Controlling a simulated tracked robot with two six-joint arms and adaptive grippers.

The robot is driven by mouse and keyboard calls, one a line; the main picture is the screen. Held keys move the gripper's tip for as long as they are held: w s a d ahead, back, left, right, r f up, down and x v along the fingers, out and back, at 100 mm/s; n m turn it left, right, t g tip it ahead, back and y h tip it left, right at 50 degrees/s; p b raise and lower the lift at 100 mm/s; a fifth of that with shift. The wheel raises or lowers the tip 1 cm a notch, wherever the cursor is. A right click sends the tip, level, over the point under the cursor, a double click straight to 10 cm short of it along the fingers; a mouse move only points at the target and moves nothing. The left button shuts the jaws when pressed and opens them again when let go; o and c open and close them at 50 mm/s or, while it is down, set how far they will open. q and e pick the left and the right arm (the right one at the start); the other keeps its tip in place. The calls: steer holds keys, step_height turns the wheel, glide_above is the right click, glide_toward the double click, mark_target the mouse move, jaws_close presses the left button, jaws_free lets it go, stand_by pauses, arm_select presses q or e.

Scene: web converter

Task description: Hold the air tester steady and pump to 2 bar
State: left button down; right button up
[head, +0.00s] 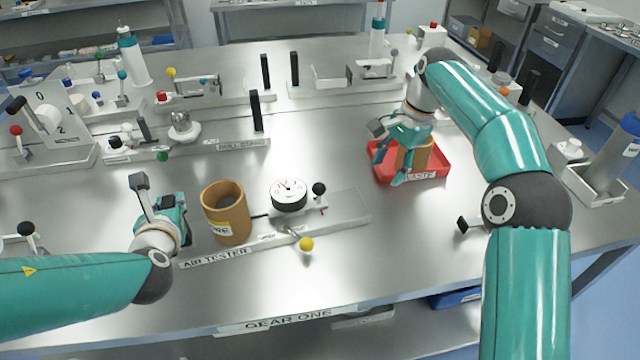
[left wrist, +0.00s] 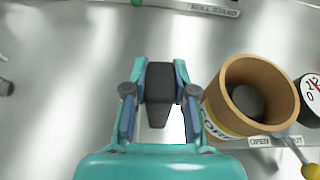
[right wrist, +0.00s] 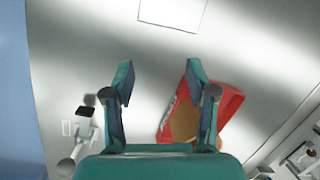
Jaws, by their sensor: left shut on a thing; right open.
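The air tester (head: 345,212) is a metal plate with a white dial gauge (head: 289,194), a black-knobbed lever (head: 319,189) and a yellow-knobbed lever (head: 306,243). A brown cardboard core (head: 226,213) stands upright at its left part. The gauge's needle is too small to read surely. My left gripper (head: 178,208) is at the tester's left end, left of the core. Its fingers are shut on a black upright handle (left wrist: 160,95), mostly hidden in the head view. My right gripper (head: 408,150) is open and empty over the red waste tray (head: 430,180), apart from the tester.
Another brown core (head: 413,155) sits in the waste tray. Several fixtures with black posts stand behind, including the roll stand (head: 240,145). A white bottle (head: 133,58) stands at the back left. The front of the table is clear.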

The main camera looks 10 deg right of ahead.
mark_target(321, 185)
steer(key=a+r+n+t+h, duration=0.1)
steer(key=a+r+n, duration=0.45)
steer(key=a, duration=0.75)
steer(key=shift+m, duration=0.95)
steer(key=f, duration=0.3)
steer(key=a+f, duration=0.1)
steer(key=f, duration=0.2)
steer(key=w+f, duration=0.1)
steer(key=f, duration=0.2)
steer(key=shift+a+f, duration=0.35)
steer(key=shift+a, duration=0.05)
jaws_close()
